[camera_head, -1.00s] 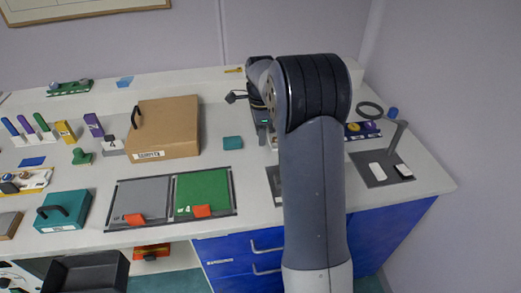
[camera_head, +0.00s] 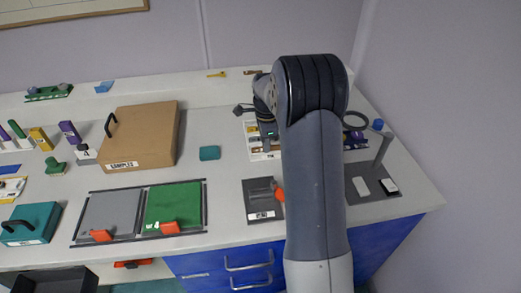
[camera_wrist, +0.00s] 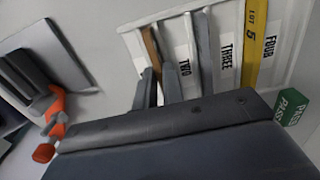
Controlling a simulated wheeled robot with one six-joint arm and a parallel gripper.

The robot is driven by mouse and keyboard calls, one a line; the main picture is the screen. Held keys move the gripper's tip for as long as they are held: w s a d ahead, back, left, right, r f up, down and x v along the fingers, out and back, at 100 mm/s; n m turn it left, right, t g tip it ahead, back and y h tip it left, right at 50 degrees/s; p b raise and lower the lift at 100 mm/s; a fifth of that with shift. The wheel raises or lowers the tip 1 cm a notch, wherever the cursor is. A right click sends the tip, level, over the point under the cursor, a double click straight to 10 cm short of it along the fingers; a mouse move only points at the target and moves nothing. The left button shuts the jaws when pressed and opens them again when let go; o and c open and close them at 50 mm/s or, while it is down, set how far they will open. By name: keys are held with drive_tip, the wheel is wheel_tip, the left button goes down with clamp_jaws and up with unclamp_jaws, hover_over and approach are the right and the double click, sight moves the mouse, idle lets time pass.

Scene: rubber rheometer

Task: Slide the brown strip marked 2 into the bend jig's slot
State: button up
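The brown strip (camera_wrist: 151,45) stands in a white rack (camera_wrist: 132,38) beside the label TWO in the wrist view. My gripper (camera_wrist: 160,85) has its two grey fingers close together at the strip's near end. The strip's end runs down toward the narrow gap between them; whether they touch it I cannot tell. The head view shows the rack (camera_head: 255,155) partly behind my arm, and my gripper is hidden there. The bend jig seems to be the dark plate (camera_head: 262,212) with a raised grey block and an orange part; it also shows at left in the wrist view (camera_wrist: 35,75).
A grey strip (camera_wrist: 203,45) and a yellow strip marked LOT 5 (camera_wrist: 256,40) stand in the same rack. A green PASS block (camera_wrist: 291,107) lies beside it. A grey stand with a post (camera_head: 372,185) is right of my arm.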

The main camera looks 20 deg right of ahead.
clamp_jaws()
drive_tip(key=shift+r, duration=0.1)
wheel_tip(320, 180, up, 10)
drive_tip(key=s+a+p, duration=0.1)
drive_tip(key=s+p, duration=0.1)
drive_tip(key=s, duration=0.3)
drive_tip(key=s+a+p, duration=0.2)
drive_tip(key=s+p, duration=0.1)
drive_tip(key=s, duration=0.3)
drive_tip(key=s+a+f+p, duration=0.1)
drive_tip(key=s+a+p, duration=0.1)
drive_tip(key=s, duration=0.4)
drive_tip(key=shift+a+p, duration=0.25)
drive_tip(key=shift+p, duration=0.15)
drive_tip(key=shift+f+b, duration=2.05)
drive_tip(key=shift+f, duration=0.65)
drive_tip(key=shift+f, duration=0.1)
